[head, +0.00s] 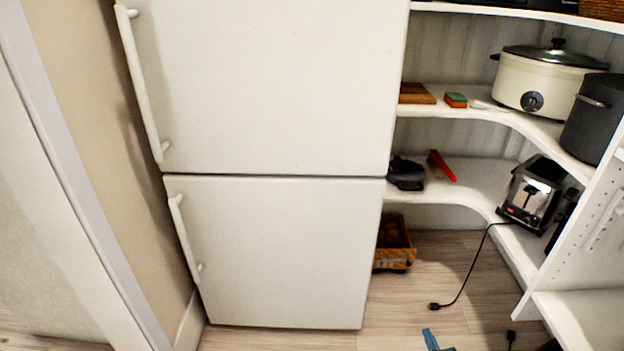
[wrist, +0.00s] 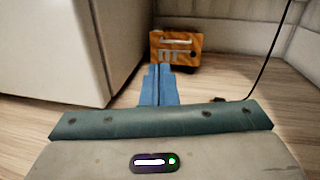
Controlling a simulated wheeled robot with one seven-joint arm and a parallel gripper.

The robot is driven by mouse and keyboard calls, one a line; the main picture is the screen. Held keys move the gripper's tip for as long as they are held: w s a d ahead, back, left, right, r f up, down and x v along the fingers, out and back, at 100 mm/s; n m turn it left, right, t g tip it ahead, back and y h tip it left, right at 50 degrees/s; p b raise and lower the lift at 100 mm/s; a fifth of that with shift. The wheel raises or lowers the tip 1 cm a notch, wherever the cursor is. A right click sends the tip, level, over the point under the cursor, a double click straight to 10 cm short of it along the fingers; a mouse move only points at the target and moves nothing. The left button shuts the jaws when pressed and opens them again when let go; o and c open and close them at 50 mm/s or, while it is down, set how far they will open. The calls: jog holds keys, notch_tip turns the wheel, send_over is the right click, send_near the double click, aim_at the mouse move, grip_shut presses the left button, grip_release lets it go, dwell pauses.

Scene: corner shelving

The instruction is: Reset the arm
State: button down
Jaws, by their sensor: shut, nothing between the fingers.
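My gripper (wrist: 159,72) shows in the wrist view as two blue fingers pressed together, shut and empty. The fingers appear apart from the basket. In the head view only the blue tip of my gripper (head: 430,338) shows at the bottom edge, right of the white fridge (head: 275,250). The rest of my arm is mostly out of view there.
Corner shelves (head: 460,190) stand at the right, holding a slow cooker (head: 540,85), a dark pot (head: 592,120) and a toaster (head: 532,195). A black cord (head: 470,280) hangs down to the floor.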

jog(key=w+a+r+n+g+y+p, duration=0.25)
jog(key=a+r+n+y, duration=0.3)
jog(key=r, duration=0.55)
jog(key=w+a+r+n+g+y+p, duration=0.1)
jog(key=a+r+n+g+y+p, duration=0.4)
jog(key=r, duration=0.7)
jog(key=s+a+r+n+g+p, duration=0.25)
jog(key=a+r+n+g, duration=0.2)
jog(key=r, duration=0.55)
jog(key=s+a+r+n+g+p, duration=0.25)
jog(key=r+n, duration=0.35)
jog(key=r, duration=0.3)
jog(key=s+a+r+n+h+p, duration=0.1)
jog(key=s+r+n+h+p, duration=0.3)
jog(key=s+r, duration=0.3)
jog(key=s+a+r+n+h+p, duration=0.2)
jog(key=s+r+n+h+p, duration=0.2)
jog(key=r, duration=1.3)
jog(key=s+a+r+n+h+p, duration=0.1)
jog(key=s+r+n+h+p, duration=0.3)
jog(key=s+r+p, duration=0.5)
notch_tip(320, 180, up, 3)
jog(key=shift+s+a+r+g+h, duration=0.2)
jog(key=shift+s+g+h, duration=0.15)
jog(key=shift+s+h, duration=0.3)
